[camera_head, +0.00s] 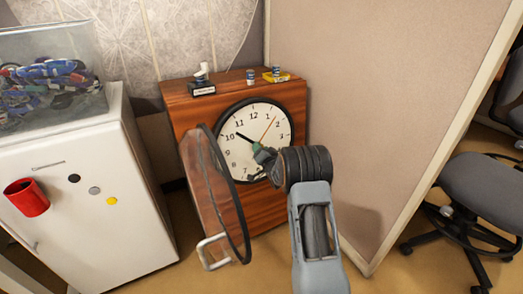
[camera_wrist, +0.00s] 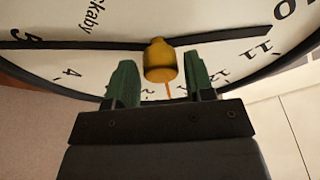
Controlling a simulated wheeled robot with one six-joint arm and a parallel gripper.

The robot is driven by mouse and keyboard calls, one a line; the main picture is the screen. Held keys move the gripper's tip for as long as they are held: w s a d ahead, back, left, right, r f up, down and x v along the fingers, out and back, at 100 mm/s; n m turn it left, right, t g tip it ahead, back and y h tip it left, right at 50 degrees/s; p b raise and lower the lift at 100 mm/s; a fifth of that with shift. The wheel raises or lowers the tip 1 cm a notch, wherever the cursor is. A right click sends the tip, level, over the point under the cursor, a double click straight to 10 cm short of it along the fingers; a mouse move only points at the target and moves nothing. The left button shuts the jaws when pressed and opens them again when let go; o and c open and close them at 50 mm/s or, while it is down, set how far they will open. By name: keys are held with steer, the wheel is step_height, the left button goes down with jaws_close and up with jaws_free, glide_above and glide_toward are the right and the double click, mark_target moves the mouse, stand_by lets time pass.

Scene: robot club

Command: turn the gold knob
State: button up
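The gold knob (camera_wrist: 160,62) sticks out from the centre of the clock face in the wrist view. The white clock face (camera_head: 245,118) with black hands and an orange hand is set in a wooden cabinet (camera_head: 187,112). My gripper (camera_wrist: 163,80) is open, with one green finger on each side of the knob and a gap to each. In the head view my gripper (camera_head: 262,155) is in front of the lower middle of the clock, and the knob is hidden behind it.
A round glass cover (camera_head: 205,185) with a dark rim and a pale handle (camera_head: 213,252) stands swung open at left. A white fridge (camera_head: 90,190) with a red cup (camera_head: 27,197) is further left. A beige partition (camera_head: 375,110) and grey chair (camera_head: 480,190) are at right.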

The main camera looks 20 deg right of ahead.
steer(key=shift+o, duration=1)
steer(key=s+p, duration=0.2)
steer(key=s, duration=1.2)
steer(key=shift+f+p, duration=0.35)
steer(key=shift+w, duration=0.1)
steer(key=s+a+r+n+g+h+p, duration=0.1)
steer(key=s+a+r+n+g+p, duration=0.15)
steer(key=r+p, duration=0.65)
steer(key=s+a+r+n+g+h+p, duration=0.1)
steer(key=a+r+g+p, duration=0.4)
steer(key=r, duration=0.7)
steer(key=s+a+r+n+g+y+p, duration=0.1)
steer(key=s+a+r+n+g+p, duration=0.1)
steer(key=s+r+p, duration=0.6)
steer(key=s+a+r+n+g+y+p, duration=0.1)
steer(key=s+a+r+n+g+p, duration=0.1)
steer(key=s+a+r+g+p, duration=0.2)
steer(key=s+r+g+p, duration=0.1)
steer(key=s+r+p, duration=0.2)
steer(key=s+r, duration=0.4)
steer(key=shift+s+a+r+n+p, duration=0.15)
steer(key=shift+s+a+n+p, duration=0.25)
steer(key=shift+s, duration=1.35)
